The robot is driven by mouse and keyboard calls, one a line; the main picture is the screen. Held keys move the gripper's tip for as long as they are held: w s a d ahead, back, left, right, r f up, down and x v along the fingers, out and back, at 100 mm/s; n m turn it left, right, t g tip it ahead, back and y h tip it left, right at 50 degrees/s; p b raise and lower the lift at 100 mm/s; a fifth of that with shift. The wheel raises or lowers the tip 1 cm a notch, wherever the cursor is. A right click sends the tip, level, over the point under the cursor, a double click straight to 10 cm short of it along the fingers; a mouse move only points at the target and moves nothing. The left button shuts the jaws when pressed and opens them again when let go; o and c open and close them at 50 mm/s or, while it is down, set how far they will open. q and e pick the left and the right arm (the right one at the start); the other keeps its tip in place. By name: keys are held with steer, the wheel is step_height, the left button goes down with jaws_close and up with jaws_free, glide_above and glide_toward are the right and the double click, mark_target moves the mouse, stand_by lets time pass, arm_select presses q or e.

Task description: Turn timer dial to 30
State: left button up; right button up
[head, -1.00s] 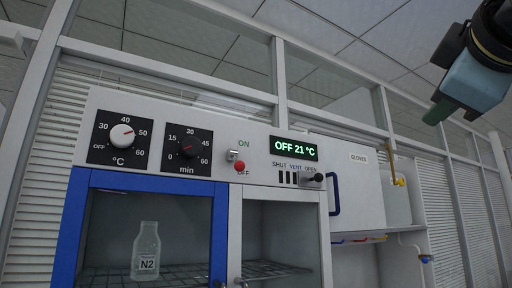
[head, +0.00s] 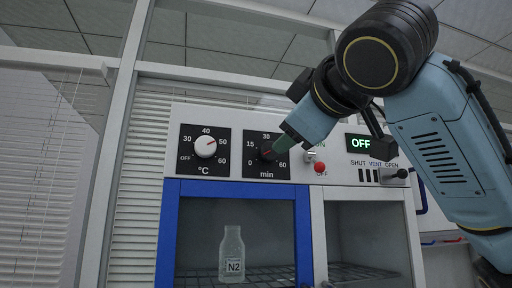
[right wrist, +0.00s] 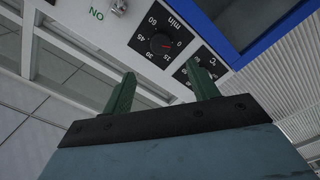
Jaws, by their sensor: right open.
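The timer dial (head: 266,153) is a black knob with a red mark on a black square plate labelled min, marked 0 to 60. It also shows in the right wrist view (right wrist: 161,43), where the red mark appears to lie on the 0 side; its exact reading is too small to tell. My right gripper (head: 280,147) reaches in from the right and overlaps the dial plate's right part. In the right wrist view, its green fingers (right wrist: 160,69) are spread apart and empty, with the dial beyond the gap between them. My left gripper is not in view.
A white temperature dial (head: 205,147) sits left of the timer. Right of it are the red OFF button (head: 320,167), a green display (head: 361,143) and a vent lever (head: 400,173). Below, a blue-framed chamber (head: 170,235) holds a bottle labelled N2 (head: 232,254).

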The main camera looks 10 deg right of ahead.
mark_target(271, 151)
steer(key=w+p, duration=0.4)
steer(key=w, duration=0.7)
steer(key=shift+w+a, duration=0.1)
steer(key=shift+a, duration=0.1)
steer(key=shift+w+p, duration=0.3)
steer(key=shift+w, duration=0.25)
steer(key=c, duration=1)
steer(key=shift+a+f, duration=0.1)
